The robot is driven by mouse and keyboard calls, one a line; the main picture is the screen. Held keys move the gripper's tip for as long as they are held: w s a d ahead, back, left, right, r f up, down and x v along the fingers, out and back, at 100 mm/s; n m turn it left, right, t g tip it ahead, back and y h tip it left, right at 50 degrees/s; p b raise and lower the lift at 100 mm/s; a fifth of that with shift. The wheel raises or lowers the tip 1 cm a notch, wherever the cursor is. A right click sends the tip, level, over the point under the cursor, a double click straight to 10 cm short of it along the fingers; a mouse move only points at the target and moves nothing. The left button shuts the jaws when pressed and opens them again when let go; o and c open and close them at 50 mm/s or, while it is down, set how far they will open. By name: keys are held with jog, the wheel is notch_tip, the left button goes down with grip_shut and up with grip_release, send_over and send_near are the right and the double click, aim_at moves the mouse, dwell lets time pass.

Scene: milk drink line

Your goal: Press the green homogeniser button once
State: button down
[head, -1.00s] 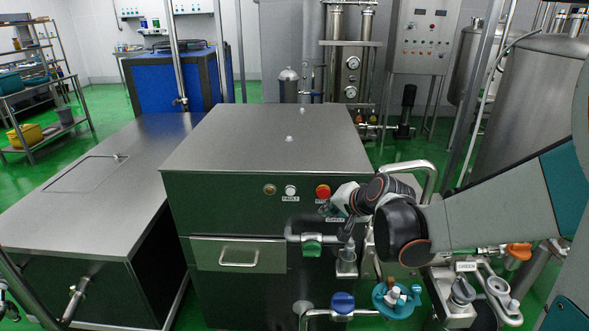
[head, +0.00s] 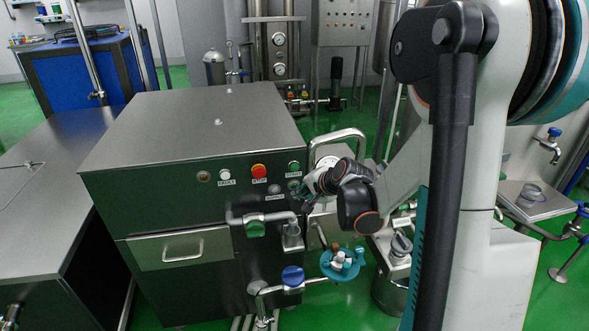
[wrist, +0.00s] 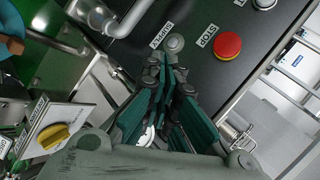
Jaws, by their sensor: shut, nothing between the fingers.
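The green homogeniser button (head: 294,167) is on the upper right of the homogeniser's dark front panel (head: 140,205), with a label under it. It is small in the head view, right of the red STOP button (head: 259,171). My gripper (head: 306,189) is shut and empty, just below and right of the green button; I cannot tell its gap to the panel. In the wrist view my gripper (wrist: 172,75) points at the panel near a grey round knob (wrist: 175,42). The red button (wrist: 228,46) shows there to the right. I do not see the green button there.
A SAMPLE label (head: 275,197) is below the buttons. A blue valve handle (head: 293,276) and a teal round fitting (head: 341,263) are lower. A bent metal handle (head: 338,136) stands close behind my wrist.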

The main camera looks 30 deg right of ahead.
jog(key=w+d, duration=0.2)
jog(key=w, duration=0.6)
jog(key=shift+d, duration=0.15)
jog(key=shift+w, duration=0.15)
dwell(1.2)
jog(key=shift+w+d, duration=0.1)
jog(key=shift+w, duration=0.25)
jog(key=shift+w+d, duration=0.15)
jog(key=shift+w, duration=0.25)
dwell(0.8)
jog(key=shift+s, duration=0.1)
jog(key=shift+s+a, duration=0.25)
jog(key=shift+s, duration=0.5)
jog(key=shift+s, duration=0.15)
jog(key=s, duration=0.2)
jog(key=s+a, duration=0.1)
jog(key=s, duration=0.1)
jog(key=shift+s+a+b, duration=0.2)
jog(key=shift+s+b, duration=0.05)
jog(key=shift+b, duration=0.05)
